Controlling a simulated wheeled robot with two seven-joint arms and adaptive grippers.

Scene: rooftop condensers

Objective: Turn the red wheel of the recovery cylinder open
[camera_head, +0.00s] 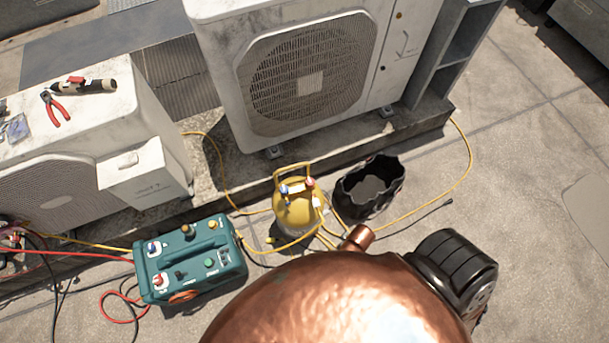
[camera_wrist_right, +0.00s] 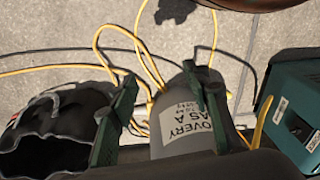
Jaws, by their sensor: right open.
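The recovery cylinder (camera_head: 298,214) stands upright on the ground in the head view, yellow on top with a yellow handle. Its red wheel (camera_head: 310,182) sits on top at the right, beside a blue one (camera_head: 284,189). In the right wrist view the cylinder's grey labelled body (camera_wrist_right: 178,125) shows between the two dark green fingers of my right gripper (camera_wrist_right: 160,78). These fingers are apart. I cannot tell whether they touch the cylinder. The red wheel cannot be made out in that view. No gripper fingers show in the head view, and my left gripper is out of sight.
A black open bucket (camera_head: 367,190) stands right of the cylinder. A teal machine (camera_head: 190,262) stands left of it. Yellow hoses (camera_head: 288,246) loop around the cylinder's base. Condenser units (camera_head: 310,75) stand behind on a raised curb. Paving at the right is clear.

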